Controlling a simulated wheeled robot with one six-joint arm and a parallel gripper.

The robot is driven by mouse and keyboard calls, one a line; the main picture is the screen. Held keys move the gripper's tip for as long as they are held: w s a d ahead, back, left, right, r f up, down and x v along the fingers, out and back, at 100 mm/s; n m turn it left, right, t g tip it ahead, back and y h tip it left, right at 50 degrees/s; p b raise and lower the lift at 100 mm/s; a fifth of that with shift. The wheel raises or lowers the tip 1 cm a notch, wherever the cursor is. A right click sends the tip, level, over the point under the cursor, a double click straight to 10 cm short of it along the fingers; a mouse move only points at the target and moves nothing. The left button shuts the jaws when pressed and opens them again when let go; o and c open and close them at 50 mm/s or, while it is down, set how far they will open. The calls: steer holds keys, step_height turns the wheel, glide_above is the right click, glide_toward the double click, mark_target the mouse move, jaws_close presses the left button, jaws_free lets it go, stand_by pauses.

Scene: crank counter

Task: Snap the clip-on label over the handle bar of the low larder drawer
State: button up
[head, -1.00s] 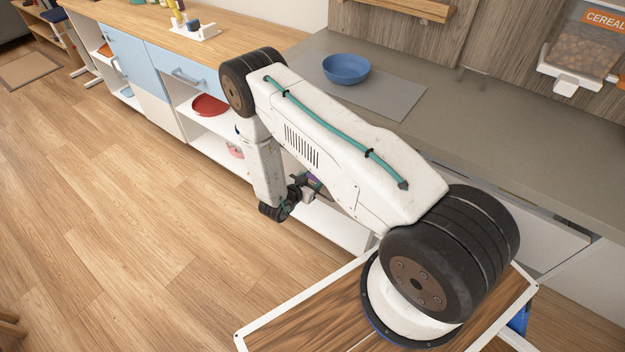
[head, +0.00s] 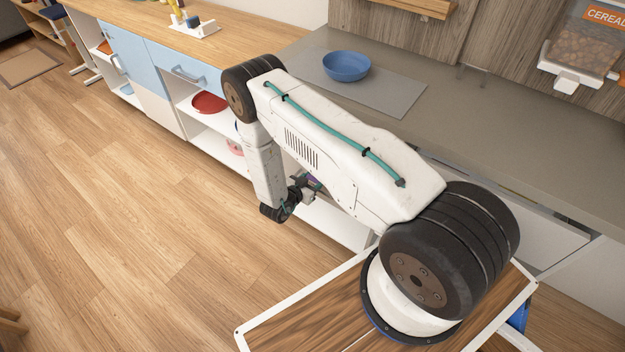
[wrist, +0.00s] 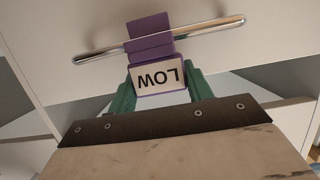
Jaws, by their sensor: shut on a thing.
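In the wrist view, the purple clip-on label (wrist: 157,80) has a pale plate whose word LOW appears upside down. My gripper (wrist: 158,88) is shut on it, one green finger at each side of the plate. The white drawer front (wrist: 60,25) lies behind the bar. In the head view, a small purple patch of the label (head: 313,183) shows beside my gripper, mostly hidden by my arm.
A grey counter (head: 480,130) runs above, with a blue bowl (head: 346,66) on a grey mat (head: 395,98). A cereal dispenser (head: 585,50) hangs at the right. Open shelves at the left hold a red dish (head: 209,102). The wooden floor (head: 120,220) at the left is clear.

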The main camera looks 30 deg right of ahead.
steer(key=shift+c, duration=0.3)
steer(key=o, duration=1.1)
